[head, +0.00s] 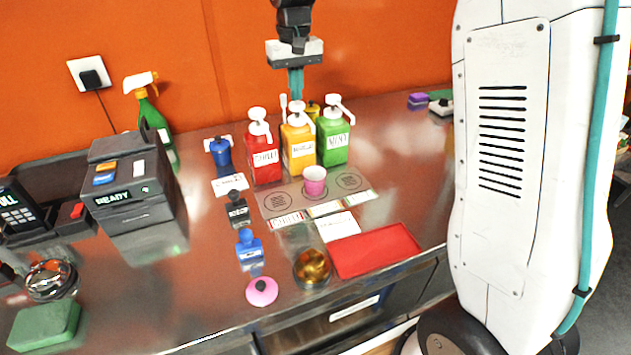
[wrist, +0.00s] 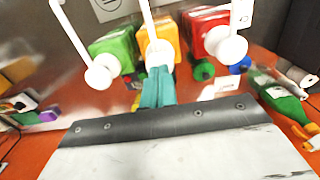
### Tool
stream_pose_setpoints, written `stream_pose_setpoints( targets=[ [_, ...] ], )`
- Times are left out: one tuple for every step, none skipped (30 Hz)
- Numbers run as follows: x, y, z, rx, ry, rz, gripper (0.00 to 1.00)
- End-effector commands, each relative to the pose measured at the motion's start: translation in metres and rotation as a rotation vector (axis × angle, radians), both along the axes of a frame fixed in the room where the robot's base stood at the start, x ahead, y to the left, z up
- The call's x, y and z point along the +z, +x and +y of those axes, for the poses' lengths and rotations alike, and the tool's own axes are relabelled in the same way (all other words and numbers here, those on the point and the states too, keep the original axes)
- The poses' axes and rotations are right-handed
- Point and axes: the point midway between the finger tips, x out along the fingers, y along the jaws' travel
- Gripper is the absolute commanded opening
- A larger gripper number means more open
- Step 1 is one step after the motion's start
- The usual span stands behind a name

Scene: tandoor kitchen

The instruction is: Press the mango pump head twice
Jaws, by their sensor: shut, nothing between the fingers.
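The mango pump bottle (head: 298,150) is the yellow one in the middle of a row of three, with a white pump head (head: 297,107). It also shows upside down in the wrist view (wrist: 172,32), where its white pump head (wrist: 157,57) is partly hidden by my fingers. My gripper (head: 296,96) is shut and empty, its teal fingers pointing down at the mango pump head. The fingertips also show in the wrist view (wrist: 158,70). They look very close to the pump head; I cannot tell whether they touch it.
A red bottle (head: 263,160) and a green bottle (head: 333,143) stand close on either side. A pink cup (head: 315,182) stands on the grey mat in front. A blue-capped container (head: 221,153) is left of the red bottle. A red tray (head: 375,251) lies near the counter's front edge.

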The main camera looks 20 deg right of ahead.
Motion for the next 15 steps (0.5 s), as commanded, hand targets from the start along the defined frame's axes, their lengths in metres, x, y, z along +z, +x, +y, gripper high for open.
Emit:
stream_pose_setpoints(
  targets=[
    [0.0,0.0,0.0,0.0,0.0,0.0,0.0],
    [0.0,0.0,0.0,0.0,0.0,0.0,0.0],
    [-0.001,0.0,0.0,0.0,0.0,0.0,0.0],
    [-0.001,0.0,0.0,0.0,0.0,0.0,0.0],
    [-0.001,0.0,0.0,0.0,0.0,0.0,0.0],
    [-0.002,0.0,0.0,0.0,0.0,0.0,0.0],
    [-0.003,0.0,0.0,0.0,0.0,0.001,0.0],
    [-0.004,0.0,0.0,0.0,0.0,0.001,0.0],
    [-0.005,0.0,0.0,0.0,0.0,0.001,0.0],
    [-0.006,0.0,0.0,0.0,0.0,0.001,0.0],
    [-0.007,0.0,0.0,0.0,0.0,0.001,0.0],
    [-0.008,0.0,0.0,0.0,0.0,0.001,0.0],
    [-0.009,0.0,0.0,0.0,0.0,0.001,0.0],
    [-0.01,0.0,0.0,0.0,0.0,0.001,0.0],
    [-0.011,0.0,0.0,0.0,0.0,0.001,0.0]
  ],
)
